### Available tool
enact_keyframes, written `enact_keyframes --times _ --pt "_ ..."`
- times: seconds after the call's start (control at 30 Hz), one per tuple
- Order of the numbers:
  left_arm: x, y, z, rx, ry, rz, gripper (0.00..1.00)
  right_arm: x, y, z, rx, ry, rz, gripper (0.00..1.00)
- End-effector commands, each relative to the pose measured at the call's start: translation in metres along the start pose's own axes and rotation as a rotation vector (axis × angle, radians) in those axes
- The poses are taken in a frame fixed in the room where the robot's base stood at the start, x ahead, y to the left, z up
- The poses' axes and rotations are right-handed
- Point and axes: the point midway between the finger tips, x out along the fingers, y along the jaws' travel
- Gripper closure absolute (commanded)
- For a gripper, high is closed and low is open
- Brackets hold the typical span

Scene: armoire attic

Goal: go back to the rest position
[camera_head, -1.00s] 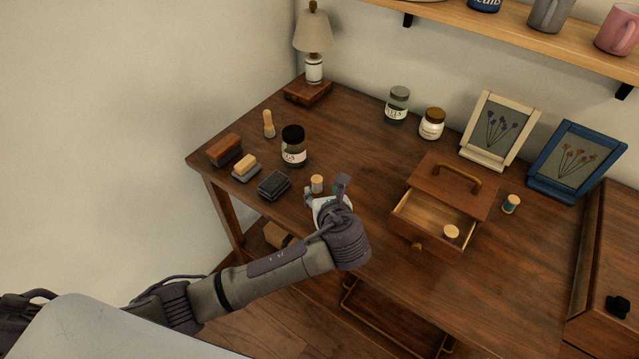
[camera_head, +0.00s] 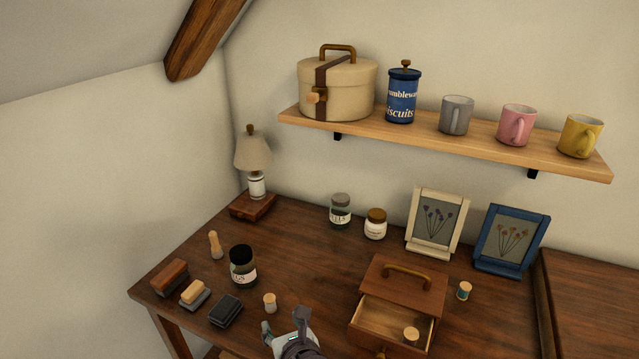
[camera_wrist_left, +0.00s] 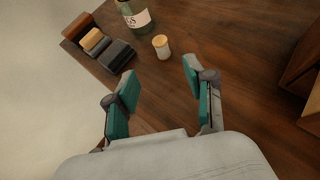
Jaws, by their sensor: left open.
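My left gripper (camera_head: 284,328) is at the bottom of the head view, over the front edge of the wooden desk (camera_head: 300,235). In the left wrist view the same gripper (camera_wrist_left: 160,88) has its teal-padded fingers spread apart with nothing between them. A small spool with a pale top (camera_head: 270,302) stands on the desk just beyond the fingertips; it also shows in the left wrist view (camera_wrist_left: 161,46), apart from both fingers. My right gripper is in neither current view.
A dark jar (camera_head: 243,266), brushes (camera_head: 170,278) and a dark block (camera_head: 225,311) stand left. Picture frames (camera_head: 437,222) stand at the back. A shelf (camera_head: 450,142) hangs above.

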Motion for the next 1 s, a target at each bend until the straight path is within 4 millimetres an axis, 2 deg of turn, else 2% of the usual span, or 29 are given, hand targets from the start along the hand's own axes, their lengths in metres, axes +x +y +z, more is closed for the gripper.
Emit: enact_keyframes --times 0.07,0.17,0.3,0.43,0.6,1.0 --pt "-0.002 0.005 -0.011 -0.079 0.048 0.0 0.46 0.0 0.0 0.0 0.0 0.0 0.0 0.58" --pt "-0.009 0.02 -0.036 -0.332 0.177 0.015 0.46 0.0 0.0 0.0 0.0 0.0 0.0 0.58" --pt "-0.028 0.06 -0.084 -0.91 0.419 0.149 0.46 0.0 0.0 0.0 0.0 0.0 0.0 0.58" --pt "-0.046 0.096 -0.112 -1.382 0.544 0.335 0.46 0.0 0.0 0.0 0.0 0.0 0.0 0.58" --pt "-0.065 0.13 -0.13 -1.778 0.588 0.54 0.46 0.0 0.001 0.0 0.0 0.0 0.001 0.58" --pt "-0.103 0.193 -0.148 -2.382 0.51 0.929 0.46 0.0 0.002 0.0 -0.002 0.0 0.002 0.58"
